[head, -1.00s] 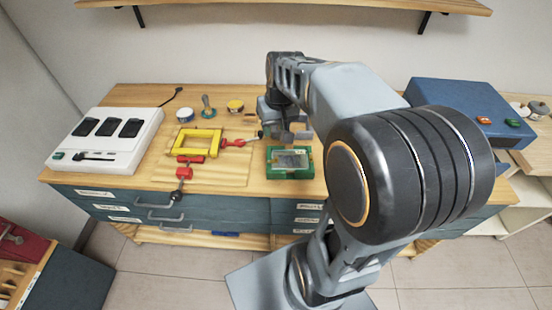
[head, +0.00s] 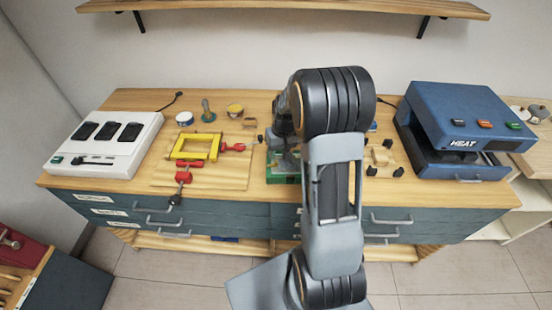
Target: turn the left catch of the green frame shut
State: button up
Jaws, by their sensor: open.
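The green frame (head: 282,178) lies on the wooden bench top near its front edge, at the middle of the head view. My arm covers its right part, and the left catch cannot be made out. My gripper (head: 287,162) points down over the frame, open, and hides most of the frame's inside. I cannot tell whether its fingers touch the frame.
Left of the frame, a yellow frame (head: 213,147) sits on a wooden board (head: 227,180) with red clamps (head: 183,177). A white charger box (head: 118,162) stands at far left. A blue heat press (head: 462,115) stands at right.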

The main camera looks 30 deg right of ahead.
aim_at(273, 164)
jog(key=shift+a+f, duration=0.15)
jog(key=shift+f, duration=0.75)
jog(key=shift+a+f, duration=0.1)
jog(key=shift+f, duration=0.8)
jog(key=shift+c, duration=0.5)
grip_shut()
